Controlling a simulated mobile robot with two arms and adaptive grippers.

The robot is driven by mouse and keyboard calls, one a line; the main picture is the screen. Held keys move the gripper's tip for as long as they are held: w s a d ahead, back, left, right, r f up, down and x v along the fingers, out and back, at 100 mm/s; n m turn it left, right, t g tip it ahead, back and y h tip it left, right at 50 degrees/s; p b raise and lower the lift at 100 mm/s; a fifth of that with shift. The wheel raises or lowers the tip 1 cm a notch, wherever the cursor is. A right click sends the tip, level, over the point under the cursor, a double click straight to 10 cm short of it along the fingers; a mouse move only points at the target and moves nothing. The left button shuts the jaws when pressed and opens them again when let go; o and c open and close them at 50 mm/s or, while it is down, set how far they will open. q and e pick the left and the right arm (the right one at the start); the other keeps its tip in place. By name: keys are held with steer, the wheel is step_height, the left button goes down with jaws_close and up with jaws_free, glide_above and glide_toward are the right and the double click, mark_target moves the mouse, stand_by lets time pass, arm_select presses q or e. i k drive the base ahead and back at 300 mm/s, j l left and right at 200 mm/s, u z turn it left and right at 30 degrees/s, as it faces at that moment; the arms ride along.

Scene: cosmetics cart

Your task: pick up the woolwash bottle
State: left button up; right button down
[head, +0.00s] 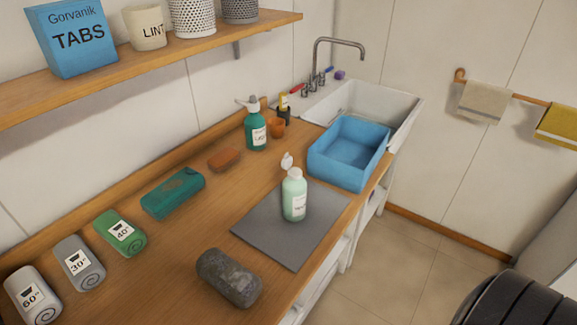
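A pale mint-green bottle (294,196) stands upright on a dark grey mat (270,238) on the wooden counter. Its white cap (287,161) appears flipped open, and its small label is too blurred to read for sure. A darker green pump bottle (256,130) with a white label stands upright further back by the wall. I cannot read for certain which label says woolwash. Neither of my grippers is in view.
An empty-looking blue basin (348,153) stands just behind the mat, before the white sink (397,105). A dark grey roll (229,278) lies in front of the mat. A teal packet (173,193), an orange-brown block (224,159) and labelled rolls (120,233) line the left side.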

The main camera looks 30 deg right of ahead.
mark_target(294, 186)
steer(key=l+z, duration=0.6)
steer(key=z, duration=0.25)
steer(key=i+l+z, duration=0.15)
steer(key=z, duration=0.25)
steer(key=l, duration=0.15)
